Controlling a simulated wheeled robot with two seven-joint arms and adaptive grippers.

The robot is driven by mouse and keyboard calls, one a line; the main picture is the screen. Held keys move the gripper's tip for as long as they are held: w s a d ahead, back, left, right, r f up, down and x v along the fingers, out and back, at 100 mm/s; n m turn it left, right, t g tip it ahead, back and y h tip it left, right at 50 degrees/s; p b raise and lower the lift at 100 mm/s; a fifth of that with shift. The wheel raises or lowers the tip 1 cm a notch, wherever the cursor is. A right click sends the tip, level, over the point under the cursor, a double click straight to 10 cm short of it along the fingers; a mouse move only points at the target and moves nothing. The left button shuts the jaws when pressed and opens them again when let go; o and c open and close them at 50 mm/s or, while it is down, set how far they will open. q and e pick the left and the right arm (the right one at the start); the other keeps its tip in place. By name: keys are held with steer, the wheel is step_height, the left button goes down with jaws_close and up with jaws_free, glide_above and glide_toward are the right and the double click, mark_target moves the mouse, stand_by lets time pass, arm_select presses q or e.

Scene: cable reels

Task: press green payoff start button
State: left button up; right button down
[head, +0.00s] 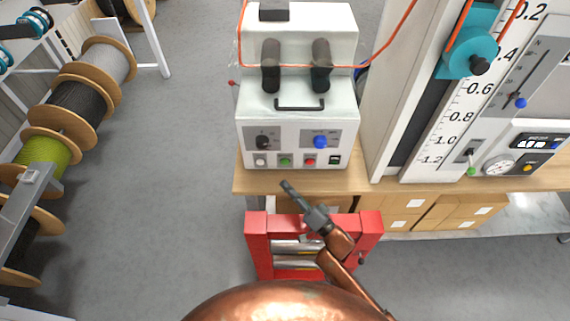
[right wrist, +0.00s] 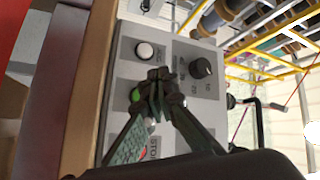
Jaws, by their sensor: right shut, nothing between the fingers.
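The green button (head: 285,162) is on the front panel of the white payoff machine (head: 345,130), between a white button (head: 260,161) and a red button (head: 310,162). My right gripper (head: 286,185) is shut and empty, below and in front of the panel in the head view. In the right wrist view its closed fingertips (right wrist: 157,76) lie over the panel beside the green button (right wrist: 136,95), partly covering it. I cannot tell whether they touch the panel. My left gripper is not in view.
The machine stands on a wooden bench (head: 350,181). A black knob (head: 263,142) and a blue knob (head: 320,142) sit above the buttons. A red frame (head: 372,222) is below the bench edge. Cable reels (head: 82,105) stand at left, with clear floor between.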

mark_target(285, 162)
steer(key=w+b, duration=0.1)
steer(key=w, duration=0.2)
steer(key=shift+w+f, duration=0.15)
steer(key=shift+w, duration=0.25)
steer(key=shift+w+b, duration=0.3)
steer(key=shift+w, duration=0.75)
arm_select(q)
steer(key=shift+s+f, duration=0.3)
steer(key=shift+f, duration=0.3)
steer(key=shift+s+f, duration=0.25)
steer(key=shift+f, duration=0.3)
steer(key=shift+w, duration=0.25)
arm_select(e)
steer(key=shift+w, duration=0.1)
steer(key=shift+w, duration=0.25)
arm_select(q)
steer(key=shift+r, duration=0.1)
